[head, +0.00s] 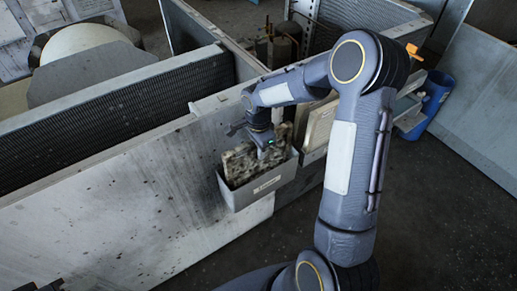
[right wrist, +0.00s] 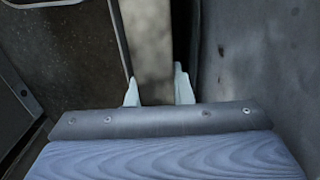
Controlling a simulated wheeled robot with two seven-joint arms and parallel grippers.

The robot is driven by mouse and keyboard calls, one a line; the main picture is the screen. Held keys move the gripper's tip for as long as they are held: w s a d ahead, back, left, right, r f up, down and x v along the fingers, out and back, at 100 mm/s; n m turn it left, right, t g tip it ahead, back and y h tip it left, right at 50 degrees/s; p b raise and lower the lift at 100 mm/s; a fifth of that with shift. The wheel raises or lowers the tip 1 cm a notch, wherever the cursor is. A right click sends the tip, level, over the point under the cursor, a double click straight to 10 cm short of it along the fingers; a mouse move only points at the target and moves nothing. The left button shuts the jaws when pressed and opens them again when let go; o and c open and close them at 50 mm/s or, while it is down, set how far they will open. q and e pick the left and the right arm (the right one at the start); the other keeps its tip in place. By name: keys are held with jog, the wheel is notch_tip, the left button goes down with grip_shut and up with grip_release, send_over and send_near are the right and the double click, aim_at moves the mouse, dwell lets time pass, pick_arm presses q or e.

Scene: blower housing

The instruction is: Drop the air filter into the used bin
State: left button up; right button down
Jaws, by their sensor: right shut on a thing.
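The air filter (head: 240,164) is a flat, dirty, speckled grey-beige panel in the head view. It stands upright with its lower part hidden behind the front wall of a grey bin (head: 262,187), whose small label I cannot read. My right gripper (head: 268,146) is above the bin, shut on the filter's upper edge. In the right wrist view the filter (right wrist: 152,45) runs as a pale strip between the two light fingertips. A dark part at the lower left corner of the head view may be my left gripper (head: 40,286); its jaws are not clear.
A second bin with a cleaner, cream filter (head: 318,124) sits just behind, partly hidden by my right arm. A stained metal panel (head: 130,205) stands behind the grey bin. A blue container (head: 436,98) stands at the right. The dark floor (head: 440,220) is clear.

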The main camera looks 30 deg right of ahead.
jog(key=shift+f+b, duration=0.65)
jog(key=shift+b, duration=0.05)
jog(key=c, duration=1.3)
grip_release()
jog(key=shift+r, duration=0.1)
